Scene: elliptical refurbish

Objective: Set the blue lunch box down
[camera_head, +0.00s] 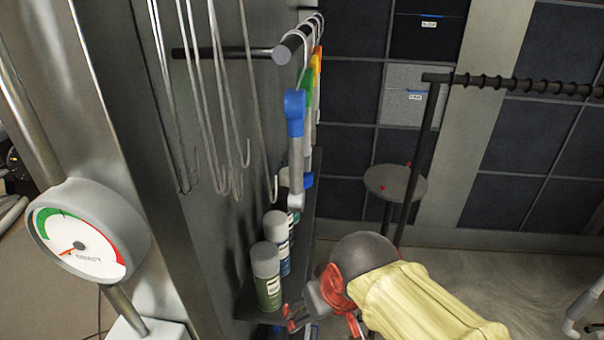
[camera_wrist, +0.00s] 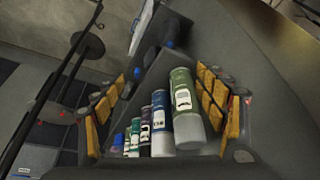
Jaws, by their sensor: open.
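I cannot make out a blue lunch box in either view. A small blue patch (camera_head: 313,331) shows beside my gripper at the bottom of the head view, but I cannot tell what it is. My gripper (camera_head: 322,322) is low in the middle of the head view, in front of the shelf. In the wrist view its yellow-padded fingers (camera_wrist: 160,112) are spread wide. Nothing is clearly held between them. A row of spray cans shows between the fingers, the nearest being a green can (camera_wrist: 186,105).
A narrow shelf (camera_head: 247,300) along the metal wall holds several cans, including a green one (camera_head: 266,277). Hooks (camera_head: 235,150) and coloured-handled tools (camera_head: 295,112) hang above it. A round stand (camera_head: 395,183) is behind, and a pressure gauge (camera_head: 85,245) at left. Floor at right is mostly clear.

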